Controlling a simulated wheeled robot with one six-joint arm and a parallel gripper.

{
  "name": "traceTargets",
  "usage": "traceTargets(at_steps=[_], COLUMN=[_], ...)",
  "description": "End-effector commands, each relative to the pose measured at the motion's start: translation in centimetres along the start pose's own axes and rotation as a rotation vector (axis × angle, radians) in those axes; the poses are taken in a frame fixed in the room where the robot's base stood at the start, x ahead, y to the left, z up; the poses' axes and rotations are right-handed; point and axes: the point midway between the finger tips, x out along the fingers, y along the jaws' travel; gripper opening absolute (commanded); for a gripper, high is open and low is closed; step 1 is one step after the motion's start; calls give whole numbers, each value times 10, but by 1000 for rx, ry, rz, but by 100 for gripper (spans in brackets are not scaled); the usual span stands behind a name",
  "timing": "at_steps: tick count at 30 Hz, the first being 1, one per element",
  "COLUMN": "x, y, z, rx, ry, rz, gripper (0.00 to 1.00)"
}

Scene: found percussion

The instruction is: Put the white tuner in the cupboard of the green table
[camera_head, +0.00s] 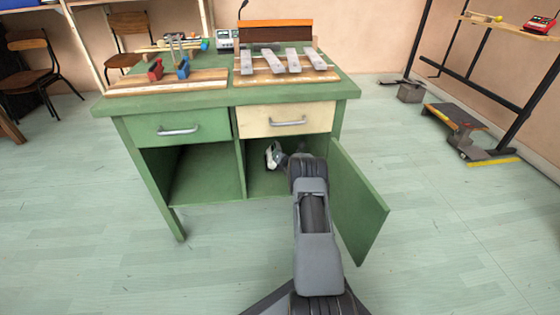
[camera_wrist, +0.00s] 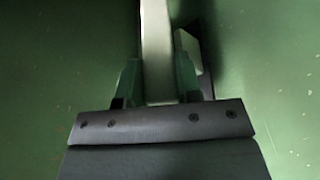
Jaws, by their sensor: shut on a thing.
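The green table (camera_head: 222,97) stands ahead with its right cupboard (camera_head: 258,184) open; the door (camera_head: 356,205) is swung out to the right. My arm reaches into this cupboard. My gripper (camera_wrist: 158,70) is shut on the white tuner (camera_wrist: 157,40), which shows as a pale upright strip between the fingers in the wrist view. In the head view only a small pale part shows at the cupboard opening, and my arm hides most of the gripper. I cannot tell whether the tuner touches the cupboard floor.
The left compartment (camera_head: 205,172) is open and looks empty. Above are a green drawer (camera_head: 178,122) and a cream drawer (camera_head: 286,119). Metal bars (camera_head: 280,62), clamps and a grey-white device (camera_head: 225,38) are on the tabletop. A dark rack stands at the right.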

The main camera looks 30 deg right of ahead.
Motion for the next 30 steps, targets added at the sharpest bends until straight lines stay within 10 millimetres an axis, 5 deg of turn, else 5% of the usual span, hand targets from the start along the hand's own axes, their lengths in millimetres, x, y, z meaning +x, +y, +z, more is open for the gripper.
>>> traceTargets(at_steps=[14, 15, 23, 30], x=[4, 4, 4, 4], y=[-6, -7, -7, -6], z=[-7, -8, -8, -8], rx=[-1, -1, -1, -1], ry=[-3, -1, -1, -1], rz=[3, 1, 1, 1], gripper=[0, 34, 57, 57])
